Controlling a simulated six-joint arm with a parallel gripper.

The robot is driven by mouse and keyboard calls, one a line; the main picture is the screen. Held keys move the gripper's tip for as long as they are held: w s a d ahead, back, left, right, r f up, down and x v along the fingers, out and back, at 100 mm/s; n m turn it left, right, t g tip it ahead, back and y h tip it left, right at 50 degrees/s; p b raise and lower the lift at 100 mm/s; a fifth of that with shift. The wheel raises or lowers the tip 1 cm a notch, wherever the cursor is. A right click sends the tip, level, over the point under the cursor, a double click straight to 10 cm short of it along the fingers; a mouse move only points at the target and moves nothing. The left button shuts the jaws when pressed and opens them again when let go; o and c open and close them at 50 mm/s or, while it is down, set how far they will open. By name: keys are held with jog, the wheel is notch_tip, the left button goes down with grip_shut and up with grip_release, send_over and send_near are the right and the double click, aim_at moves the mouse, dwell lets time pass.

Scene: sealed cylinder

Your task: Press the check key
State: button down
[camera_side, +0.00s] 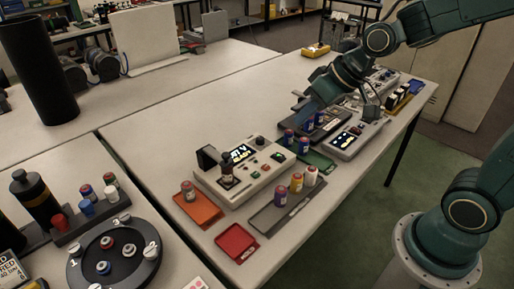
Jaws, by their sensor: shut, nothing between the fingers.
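A pale instrument (243,172) with a lit display and several coloured keys stands on the table in the middle of the view. A second pale console (355,138) with a lit panel stands further right. The marks on the keys are too small to read, so I cannot tell which is the check key.
A grey tray (262,222) holds several vials. A red tray (237,243) is empty. More vials stand near a green tray (318,163). A round dark carousel (92,268) is at lower left. Free table lies left of the instrument.

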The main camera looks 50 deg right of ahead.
aim_at(260, 175)
jog(key=w+a+f+m+t+y, duration=0.1)
jog(key=w+f+m+y, duration=0.1)
jog(key=w+f, duration=0.9)
jog(key=shift+w+a+f+y, duration=0.25)
jog(key=shift+w+y, duration=0.1)
jog(key=shift+y, duration=0.15)
jog(key=shift+f, duration=0.15)
jog(key=shift+f, duration=4.3)
jog(key=shift+f, duration=0.75)
jog(key=shift+r, duration=0.75)
jog(key=shift+r, duration=0.1)
